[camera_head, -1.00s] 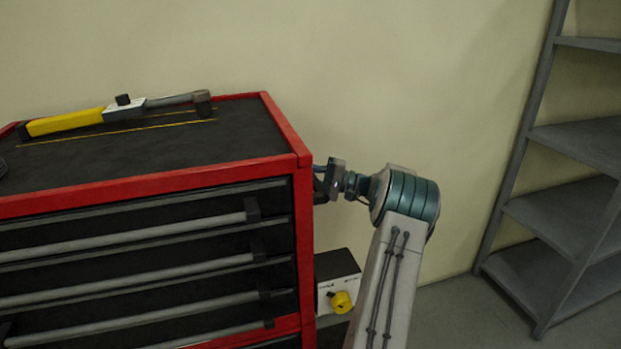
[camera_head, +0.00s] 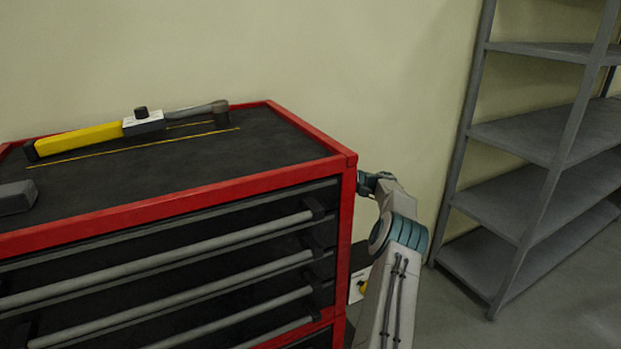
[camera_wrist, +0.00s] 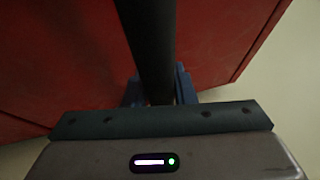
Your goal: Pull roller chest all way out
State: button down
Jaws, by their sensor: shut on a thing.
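The red roller chest (camera_head: 352,200) with a black top and several drawers with grey bar handles fills the left of the head view. My gripper (camera_wrist: 158,90) is shut on a dark bar handle (camera_wrist: 146,40) at the chest's red side panel (camera_wrist: 60,60). Its blue fingers sit on both sides of the bar in the wrist view. In the head view, my wrist reaches behind the chest's right corner, so the fingers and the handle are hidden there. The drawers look shut.
A yellow-handled torque wrench (camera_head: 85,139) lies on the chest top. A dark grey block (camera_head: 14,197) lies at its left edge. A pale box (camera_head: 357,285) is partly hidden behind my arm. Grey shelving (camera_head: 530,142) stands at the right, with some bare floor before it.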

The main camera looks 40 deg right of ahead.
jog(key=shift+w+a+f+n+g+y, duration=0.1)
jog(key=shift+a+f+n+g+y, duration=0.05)
jog(key=shift+n+g+y, duration=0.15)
jog(key=shift+a, duration=0.1)
jog(key=c, duration=1.2)
grip_release()
jog(key=shift+w+a+r+n, duration=0.25)
jog(key=shift+r, duration=0.35)
jog(key=shift+w+a+r+n, duration=0.2)
jog(key=shift+w+r+n, duration=0.05)
jog(key=shift+r, duration=0.35)
jog(key=shift+m+g, duration=0.3)
jog(key=s+d, duration=0.1)
jog(key=s+d+f, duration=0.2)
jog(key=s, duration=0.1)
jog(key=shift+d+f, duration=0.1)
jog(key=shift+f, duration=0.15)
jog(key=shift+s+d, duration=0.3)
jog(key=shift+d, duration=0.1)
